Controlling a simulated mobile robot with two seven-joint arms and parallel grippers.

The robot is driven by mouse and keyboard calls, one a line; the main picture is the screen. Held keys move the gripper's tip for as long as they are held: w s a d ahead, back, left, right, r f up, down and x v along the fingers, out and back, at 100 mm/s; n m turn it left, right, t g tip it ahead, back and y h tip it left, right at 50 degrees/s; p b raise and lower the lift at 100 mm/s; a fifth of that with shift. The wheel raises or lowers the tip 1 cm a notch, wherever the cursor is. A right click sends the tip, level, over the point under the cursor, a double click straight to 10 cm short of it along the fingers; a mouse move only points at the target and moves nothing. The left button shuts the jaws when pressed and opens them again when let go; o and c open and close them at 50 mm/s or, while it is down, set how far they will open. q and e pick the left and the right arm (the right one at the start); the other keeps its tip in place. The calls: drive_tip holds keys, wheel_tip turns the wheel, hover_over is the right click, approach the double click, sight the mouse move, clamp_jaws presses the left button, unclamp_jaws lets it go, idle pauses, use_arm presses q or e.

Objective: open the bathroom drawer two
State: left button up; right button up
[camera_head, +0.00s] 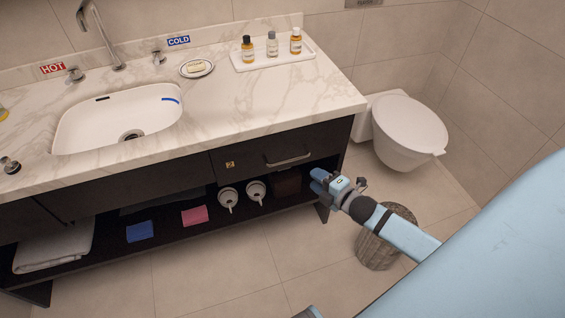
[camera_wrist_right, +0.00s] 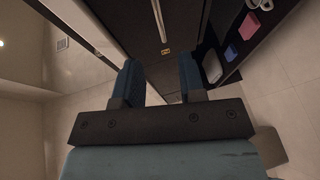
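The drawer with a small gold label (camera_head: 229,164) is a dark front (camera_head: 255,172) under the right part of the marble counter. It looks shut. Its metal bar handle (camera_head: 288,160) faces the room. My right gripper (camera_head: 318,181) is right of and below this handle, near the cabinet's right end, and holds nothing. In the right wrist view its two blue fingers (camera_wrist_right: 160,78) are spread apart. The bright handle (camera_wrist_right: 158,20) and gold label (camera_wrist_right: 165,52) show beyond them, with a gap. My left gripper cannot be made out.
A woven bin (camera_head: 377,245) stands on the floor below my right forearm. A toilet (camera_head: 407,132) is at the right. The open lower shelf holds a white towel (camera_head: 55,247), blue and pink cloths and two white rolls. Floor before the cabinet is clear.

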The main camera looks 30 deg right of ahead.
sight(289, 161)
drive_tip(key=b+x, duration=0.1)
drive_tip(key=x, duration=1.1)
drive_tip(key=shift+w+a, duration=0.15)
drive_tip(key=shift+w, duration=0.2)
clamp_jaws()
